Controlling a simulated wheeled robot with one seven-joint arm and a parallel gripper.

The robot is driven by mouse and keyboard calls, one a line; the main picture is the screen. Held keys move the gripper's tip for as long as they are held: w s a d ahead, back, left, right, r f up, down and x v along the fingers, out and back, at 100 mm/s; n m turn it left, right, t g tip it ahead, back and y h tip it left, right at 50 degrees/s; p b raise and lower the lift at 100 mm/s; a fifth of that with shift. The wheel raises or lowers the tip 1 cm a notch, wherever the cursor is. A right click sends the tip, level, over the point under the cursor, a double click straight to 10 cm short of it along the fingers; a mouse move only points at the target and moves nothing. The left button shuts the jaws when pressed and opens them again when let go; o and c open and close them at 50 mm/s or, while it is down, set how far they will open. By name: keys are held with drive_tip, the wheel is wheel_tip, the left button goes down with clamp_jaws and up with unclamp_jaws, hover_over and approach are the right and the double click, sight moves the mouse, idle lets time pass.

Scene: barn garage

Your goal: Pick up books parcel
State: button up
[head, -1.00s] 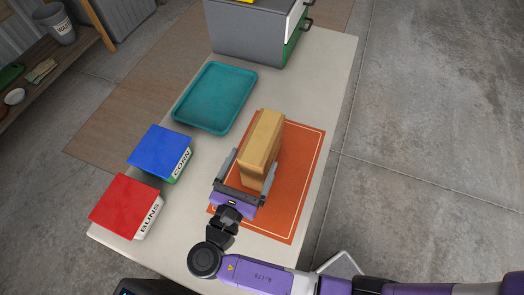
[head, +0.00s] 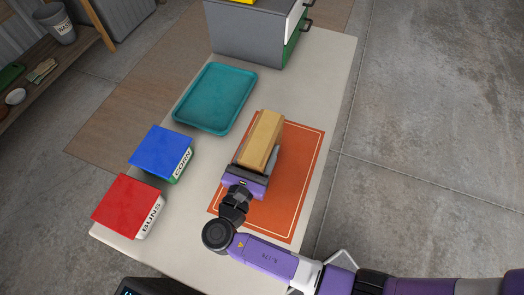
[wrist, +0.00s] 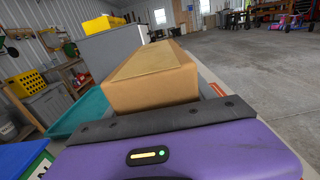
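The books parcel, a tan box-shaped package (head: 262,138), stands on the orange mat (head: 298,165) on the table. In the wrist view the parcel (wrist: 150,77) fills the middle, just beyond the dark bar of my gripper. My gripper (head: 258,156) is at the parcel's near end. Its right finger lies along the parcel's right side, and the left finger is mostly hidden. The finger spacing looks wide, with no clear grip on the parcel. The parcel's lower near end is hidden behind my gripper.
A teal tray (head: 215,97) lies beyond and left of the mat. A blue-lidded corn box (head: 161,149) and a red-lidded buns box (head: 127,204) stand along the left edge. A grey cabinet-like box (head: 245,35) stands at the far end. The mat's right side is clear.

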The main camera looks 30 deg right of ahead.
clamp_jaws()
drive_tip(key=shift+r, duration=0.1)
drive_tip(key=shift+r, duration=0.15)
